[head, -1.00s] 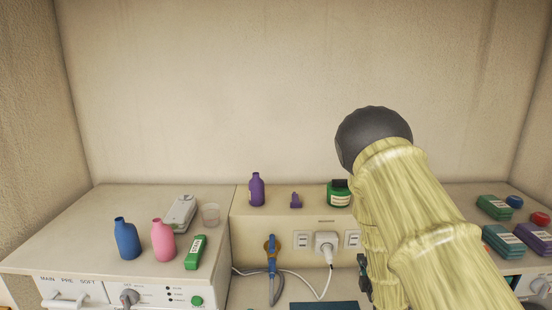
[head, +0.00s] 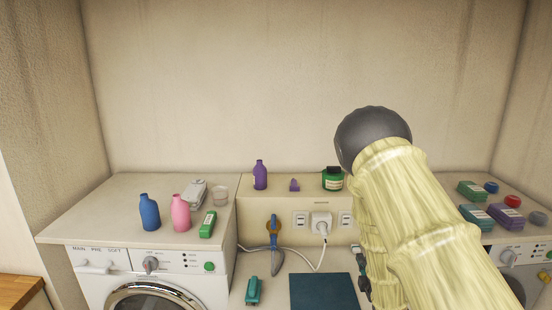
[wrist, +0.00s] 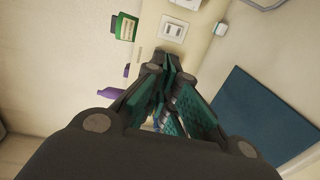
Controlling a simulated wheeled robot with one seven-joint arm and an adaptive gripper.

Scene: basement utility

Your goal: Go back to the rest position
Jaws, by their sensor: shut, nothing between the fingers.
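My arm fills the right part of the head view, with its elbow raised in front of the back wall. My gripper (wrist: 165,70) shows in the wrist view, with its dark and teal fingers closed together and nothing held. In the head view only a small dark part of it shows beside the arm, near the sockets; the rest is hidden. In the wrist view the gripper points toward the panel with a white socket (wrist: 173,28). The gripper appears apart from the objects around it.
A blue bottle (head: 149,212) and a pink bottle (head: 181,213) stand on the left washing machine (head: 90,287). A purple bottle (head: 260,175) and green jar (head: 333,180) stand on the middle ledge. A dark blue mat (head: 323,291) lies below. Boxes (head: 472,190) sit at right.

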